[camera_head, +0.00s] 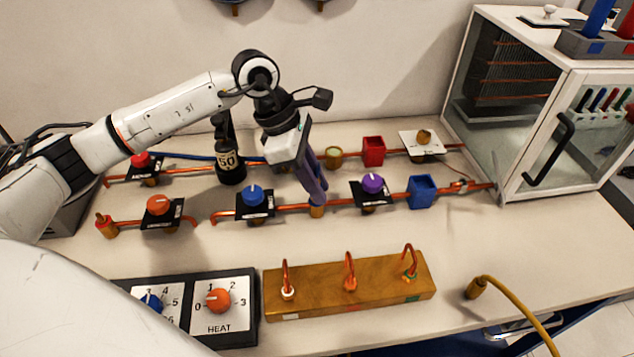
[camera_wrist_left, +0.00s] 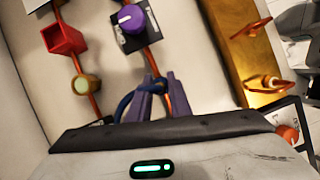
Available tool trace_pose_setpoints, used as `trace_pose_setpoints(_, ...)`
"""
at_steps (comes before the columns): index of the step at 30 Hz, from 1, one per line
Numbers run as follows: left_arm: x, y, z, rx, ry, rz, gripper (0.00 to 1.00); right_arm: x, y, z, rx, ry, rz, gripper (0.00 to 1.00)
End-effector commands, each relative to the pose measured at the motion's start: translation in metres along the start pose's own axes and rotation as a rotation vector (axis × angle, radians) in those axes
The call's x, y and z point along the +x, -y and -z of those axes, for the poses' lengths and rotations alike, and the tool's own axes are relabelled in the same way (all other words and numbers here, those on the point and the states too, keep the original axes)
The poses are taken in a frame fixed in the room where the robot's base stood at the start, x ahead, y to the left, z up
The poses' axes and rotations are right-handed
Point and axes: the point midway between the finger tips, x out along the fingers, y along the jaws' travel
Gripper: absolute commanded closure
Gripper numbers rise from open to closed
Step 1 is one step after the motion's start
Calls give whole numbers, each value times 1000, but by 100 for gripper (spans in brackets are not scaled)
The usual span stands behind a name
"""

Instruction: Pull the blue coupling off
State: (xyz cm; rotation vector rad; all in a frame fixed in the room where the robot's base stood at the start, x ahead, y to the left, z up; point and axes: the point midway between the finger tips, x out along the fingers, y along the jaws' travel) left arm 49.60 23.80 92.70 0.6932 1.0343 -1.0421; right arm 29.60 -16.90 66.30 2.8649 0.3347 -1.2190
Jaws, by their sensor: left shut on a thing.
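My left gripper (camera_head: 317,198) points down at the lower copper pipe, between the blue-knob valve (camera_head: 255,197) and the purple-knob valve (camera_head: 372,187). Its purple-grey fingers are shut at a brass fitting (camera_head: 317,211) on that pipe. In the left wrist view, the fingertips (camera_wrist_left: 157,88) close around the end of a blue hose (camera_wrist_left: 124,104), which bends in from the left. The blue coupling at this hose end is mostly hidden by the fingers. It appears still at the pipe fitting; any gap cannot be told.
A black bottle marked 50 (camera_head: 229,165) stands left of the gripper. A red box (camera_head: 373,151) and blue box (camera_head: 422,190) lie right. A glass cabinet (camera_head: 500,100) stands right.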

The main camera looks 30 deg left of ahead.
Motion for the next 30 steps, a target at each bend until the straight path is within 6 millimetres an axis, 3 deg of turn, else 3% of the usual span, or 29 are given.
trace_pose_setpoints(30,-42,-1,-18,1,3,-4,100,-15,2,15,0,0,0,57)
